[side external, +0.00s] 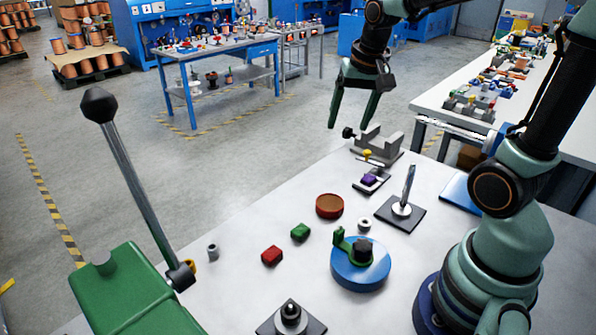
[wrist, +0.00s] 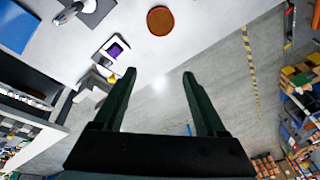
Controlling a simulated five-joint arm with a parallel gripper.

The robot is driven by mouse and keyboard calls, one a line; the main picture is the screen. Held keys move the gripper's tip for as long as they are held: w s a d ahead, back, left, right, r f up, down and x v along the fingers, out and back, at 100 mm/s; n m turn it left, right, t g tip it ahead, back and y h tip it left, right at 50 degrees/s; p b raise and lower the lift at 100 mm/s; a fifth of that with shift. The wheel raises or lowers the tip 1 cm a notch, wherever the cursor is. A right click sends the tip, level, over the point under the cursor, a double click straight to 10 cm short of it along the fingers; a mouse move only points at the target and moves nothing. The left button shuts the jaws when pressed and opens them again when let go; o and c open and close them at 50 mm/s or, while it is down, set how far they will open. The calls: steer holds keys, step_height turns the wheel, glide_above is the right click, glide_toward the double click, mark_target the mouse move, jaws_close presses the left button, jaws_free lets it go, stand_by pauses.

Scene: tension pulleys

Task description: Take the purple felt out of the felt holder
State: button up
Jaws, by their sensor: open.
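The purple felt (side external: 369,180) sits in the small felt holder (side external: 378,187), a dark and white base near the back edge of the light table. In the wrist view the purple felt (wrist: 115,50) lies inside the white frame of the felt holder (wrist: 103,45), up and left of my fingers. My gripper (side external: 347,125) is open and empty, pointing down, above and to the left of the holder in the side view. In the wrist view my gripper's two green fingers (wrist: 160,73) are spread apart with nothing between them.
A grey vise-like fixture (side external: 380,145) with a yellow part stands just behind the holder. The table's front left has free room.

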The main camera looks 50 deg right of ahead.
steer(key=w+d+f+m+g, duration=0.2)
steer(key=d+f+m, duration=0.35)
steer(key=d, duration=0.25)
steer(key=m, duration=0.4)
glide_above(368, 178)
steer(key=shift+g+y, duration=0.4)
steer(key=f, duration=1)
steer(key=shift+w+d+f, duration=0.15)
steer(key=shift+w+f, duration=0.2)
steer(key=shift+f, duration=0.05)
steer(key=f, duration=0.4)
steer(key=shift+s+a, duration=0.2)
steer(key=shift+s, duration=0.2)
steer(key=shift+f, duration=0.6)
jaws_close()
